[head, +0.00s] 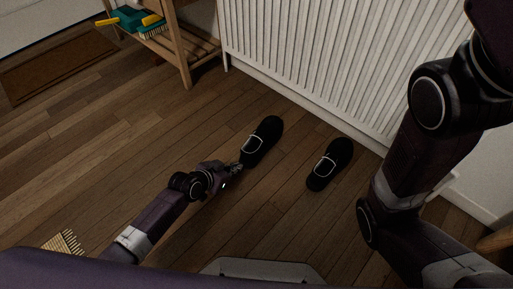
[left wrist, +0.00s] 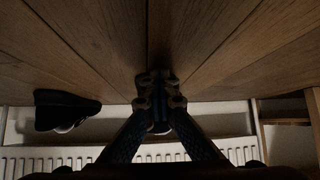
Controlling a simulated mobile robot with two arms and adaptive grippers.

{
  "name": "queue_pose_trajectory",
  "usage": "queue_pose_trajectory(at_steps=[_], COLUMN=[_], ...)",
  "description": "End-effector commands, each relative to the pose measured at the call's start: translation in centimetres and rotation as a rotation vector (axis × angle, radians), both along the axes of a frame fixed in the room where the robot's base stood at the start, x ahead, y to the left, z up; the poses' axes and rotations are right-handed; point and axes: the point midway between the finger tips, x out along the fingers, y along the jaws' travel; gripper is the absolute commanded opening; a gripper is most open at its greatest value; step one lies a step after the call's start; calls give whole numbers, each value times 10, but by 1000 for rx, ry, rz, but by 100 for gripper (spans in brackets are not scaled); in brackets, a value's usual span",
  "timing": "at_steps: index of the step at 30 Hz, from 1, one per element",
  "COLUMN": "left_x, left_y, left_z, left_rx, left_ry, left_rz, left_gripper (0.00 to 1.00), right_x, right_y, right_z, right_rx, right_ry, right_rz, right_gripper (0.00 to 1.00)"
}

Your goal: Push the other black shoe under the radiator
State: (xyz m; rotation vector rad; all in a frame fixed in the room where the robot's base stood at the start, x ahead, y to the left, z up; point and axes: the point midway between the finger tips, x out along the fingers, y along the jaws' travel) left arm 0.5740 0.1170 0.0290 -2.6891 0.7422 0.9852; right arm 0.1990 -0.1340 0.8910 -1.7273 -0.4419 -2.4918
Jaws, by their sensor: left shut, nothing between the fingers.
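Two black shoes with pale-rimmed openings lie on the wood floor in front of the white radiator (head: 310,55). The left shoe (head: 267,133) and the right shoe (head: 337,158) are apart, toes pointing toward the radiator. My left gripper (head: 238,168) is shut and empty, low at the near end of the left shoe; I cannot tell if it touches. In the left wrist view its closed fingers (left wrist: 160,90) meet over the floor. One black shoe (left wrist: 65,108) shows left of them, and the radiator (left wrist: 60,155) along the bottom. My right gripper is outside the views.
A wooden rack (head: 184,50) stands left of the radiator, with a teal dustpan and brush (head: 128,18) on it. A brown mat (head: 55,68) lies at the far left. A bristled object (head: 63,243) is at the lower left. The floor left of the shoes is clear.

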Motion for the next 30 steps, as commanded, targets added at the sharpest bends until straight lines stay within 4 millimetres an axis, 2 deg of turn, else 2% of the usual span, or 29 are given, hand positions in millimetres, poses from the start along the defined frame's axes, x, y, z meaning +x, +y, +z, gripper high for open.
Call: queue_pose_trajectory(at_steps=[14,30], left_x=[6,38], left_y=[-4,-22], left_z=[2,1], left_rx=[-1,-2], left_ry=[-4,-6], left_rz=[-1,-1], left_gripper=[0,0], right_x=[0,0], right_y=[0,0], right_z=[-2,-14], right_rx=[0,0], right_ry=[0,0], right_rz=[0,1], right_gripper=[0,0])
